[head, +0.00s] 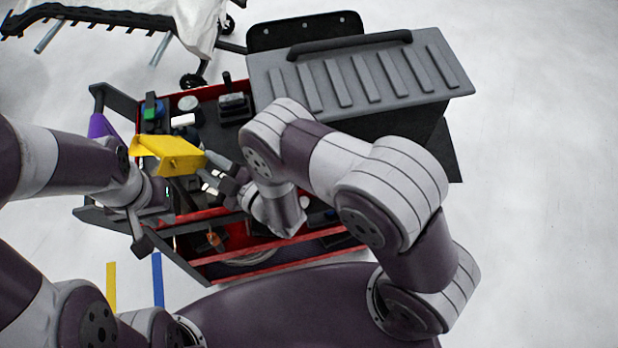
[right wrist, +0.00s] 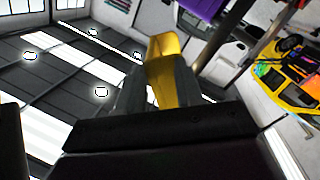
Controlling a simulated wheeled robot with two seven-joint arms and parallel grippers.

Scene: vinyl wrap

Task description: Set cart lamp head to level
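The yellow cart lamp head (head: 172,156) sits above the left part of the red and black tool cart (head: 285,262) in the head view. Its long side tilts slightly in the picture; I cannot tell whether it is truly level. My right gripper (head: 208,169) is at the lamp head's right end. In the right wrist view the yellow lamp head (right wrist: 166,72) shows between the fingers, with both close against its sides. My left arm reaches in at the cart's left side, below the lamp head. Its fingers are mostly hidden, so their opening is unclear.
The cart's grey ribbed lid (head: 360,75) is at the back right. A purple part (head: 101,127) stands left of the lamp head. Several small items lie in the cart's trays. A black frame with white sheeting (head: 190,22) is at the back left. The floor at right is clear.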

